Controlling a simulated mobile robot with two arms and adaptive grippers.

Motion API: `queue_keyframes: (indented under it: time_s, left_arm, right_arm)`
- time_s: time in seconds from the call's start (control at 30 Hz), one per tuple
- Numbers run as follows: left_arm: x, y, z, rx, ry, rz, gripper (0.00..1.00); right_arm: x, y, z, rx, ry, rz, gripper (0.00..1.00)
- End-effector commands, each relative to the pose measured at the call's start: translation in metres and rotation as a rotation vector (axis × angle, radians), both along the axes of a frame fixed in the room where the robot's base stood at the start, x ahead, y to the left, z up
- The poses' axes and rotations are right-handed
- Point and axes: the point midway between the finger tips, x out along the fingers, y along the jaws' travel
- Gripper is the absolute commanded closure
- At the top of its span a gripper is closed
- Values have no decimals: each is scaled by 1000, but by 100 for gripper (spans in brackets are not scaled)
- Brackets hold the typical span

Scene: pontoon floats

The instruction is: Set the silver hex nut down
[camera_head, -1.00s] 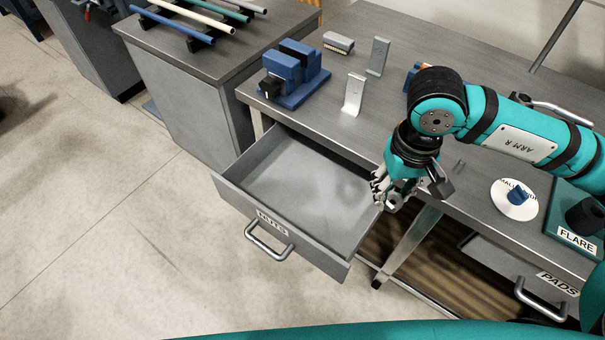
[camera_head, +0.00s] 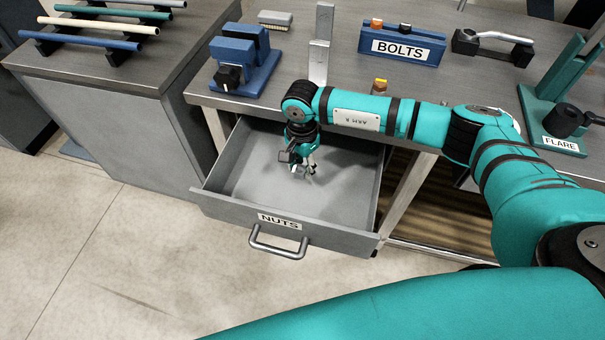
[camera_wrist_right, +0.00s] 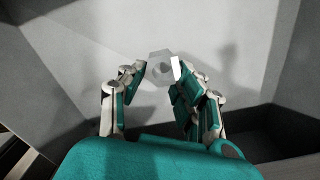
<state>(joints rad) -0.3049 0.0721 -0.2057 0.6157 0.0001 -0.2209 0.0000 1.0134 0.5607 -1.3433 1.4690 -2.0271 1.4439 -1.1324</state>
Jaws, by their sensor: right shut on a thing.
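My right gripper (camera_head: 306,172) points down over the open drawer labelled NUTS (camera_head: 277,216). In the right wrist view my right gripper (camera_wrist_right: 160,70) is shut on the silver hex nut (camera_wrist_right: 160,60), held between the fingertips. Behind the nut lies the bare grey drawer floor (camera_wrist_right: 88,35). I cannot tell exactly how high the nut is above the floor. In the head view the nut is too small to make out among the fingers. My left gripper is not in view.
The drawer appears empty, with walls close around my right gripper. The workbench (camera_head: 346,22) is behind it, holding a blue vise (camera_head: 243,55), a metal bracket (camera_head: 319,62) and a blue BOLTS bin (camera_head: 402,45). A FLARE stand (camera_head: 556,140) is at right.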

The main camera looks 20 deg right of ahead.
Motion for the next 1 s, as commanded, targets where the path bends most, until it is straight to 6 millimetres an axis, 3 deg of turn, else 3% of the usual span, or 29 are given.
queue_keyframes:
  time_s: [0.4,0.83,0.87,1.0]
  left_arm:
    - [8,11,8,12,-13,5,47]
    - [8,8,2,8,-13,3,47]
    - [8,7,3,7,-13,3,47]
    - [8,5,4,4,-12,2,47]
  right_arm:
    - [0,1,-49,2,0,3,100]
    - [0,0,-57,2,-1,4,100]
    - [0,0,-56,1,-2,4,65]
    - [0,0,-55,1,0,4,47]
